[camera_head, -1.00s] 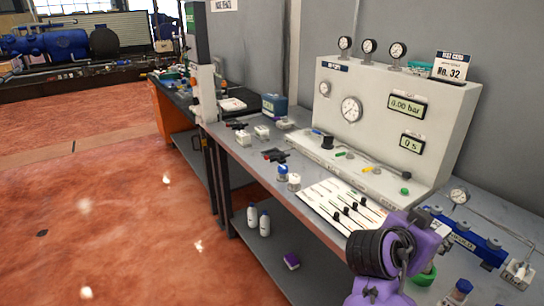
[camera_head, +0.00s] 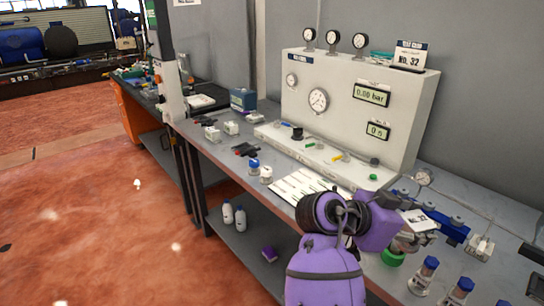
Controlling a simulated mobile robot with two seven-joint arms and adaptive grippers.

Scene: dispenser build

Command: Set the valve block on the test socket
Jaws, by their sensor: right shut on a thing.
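My right arm (camera_head: 335,225) comes up from the bottom of the view in purple. Its gripper (camera_head: 415,241) is partly hidden behind the wrist, low over the right part of the bench. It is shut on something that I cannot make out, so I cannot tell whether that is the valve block. The pale test bench console (camera_head: 400,117) stands at the back, with dials, a 0.00 bar display and a ledge (camera_head: 325,160). A short black fitting (camera_head: 297,133) stands on the ledge's left part; I cannot tell whether it is the test socket. My left gripper is out of view.
A blue manifold (camera_head: 452,229) lies right of my gripper. A white mat (camera_head: 290,187) lies left of my wrist. Small white blocks (camera_head: 231,128) stand further left.

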